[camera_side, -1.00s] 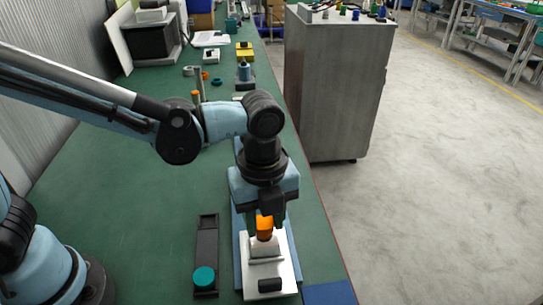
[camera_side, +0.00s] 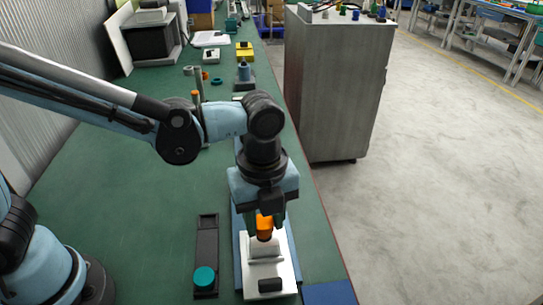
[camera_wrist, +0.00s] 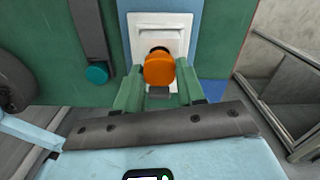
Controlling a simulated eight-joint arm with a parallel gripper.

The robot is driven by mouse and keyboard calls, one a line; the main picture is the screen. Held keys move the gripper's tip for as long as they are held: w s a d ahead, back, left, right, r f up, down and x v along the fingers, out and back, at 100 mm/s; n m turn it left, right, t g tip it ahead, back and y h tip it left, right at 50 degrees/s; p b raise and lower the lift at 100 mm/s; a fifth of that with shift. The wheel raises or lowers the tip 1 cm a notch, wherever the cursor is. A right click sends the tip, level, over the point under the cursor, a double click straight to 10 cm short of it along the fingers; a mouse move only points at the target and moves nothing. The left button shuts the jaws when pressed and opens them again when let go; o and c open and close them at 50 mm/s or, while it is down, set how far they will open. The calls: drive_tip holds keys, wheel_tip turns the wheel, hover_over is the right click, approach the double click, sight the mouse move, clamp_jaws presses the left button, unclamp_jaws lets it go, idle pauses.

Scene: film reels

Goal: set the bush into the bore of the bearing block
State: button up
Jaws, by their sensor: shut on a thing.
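The orange bush (camera_side: 264,229) is held between the green fingers of my gripper (camera_side: 265,216), right over the white bearing block (camera_side: 283,265). In the wrist view the bush (camera_wrist: 159,69) sits between the two fingers, with a dark round patch at its far edge against the white block (camera_wrist: 181,37). The bush hides most of the bore. Its lower end is close to or at the top of the block's raised part; I cannot tell whether any of it is inside the bore.
A black holder (camera_side: 207,250) with a teal round piece (camera_side: 204,277) lies left of the block. A blue plate (camera_side: 328,293) is at the bench's front right edge. A grey cabinet (camera_side: 338,90) stands beyond that edge.

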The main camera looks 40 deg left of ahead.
sight(264, 223)
drive_tip(key=shift+f, duration=0.6)
drive_tip(key=o, duration=0.8)
drive_tip(key=shift+c, duration=0.2)
wheel_tip(264, 223, up, 11)
idle(0.8)
drive_tip(key=a+f+n+t, duration=0.2)
drive_tip(key=a+n+t, duration=0.1)
drive_tip(key=a+n, duration=0.7)
drive_tip(key=a+f+n+t, duration=0.2)
drive_tip(key=a+n+t, duration=0.2)
drive_tip(key=a+n, duration=0.6)
drive_tip(key=n, duration=0.4)
drive_tip(key=shift+s+f+n, duration=0.15)
drive_tip(key=shift+s+n, duration=0.1)
drive_tip(key=shift+n, duration=0.15)
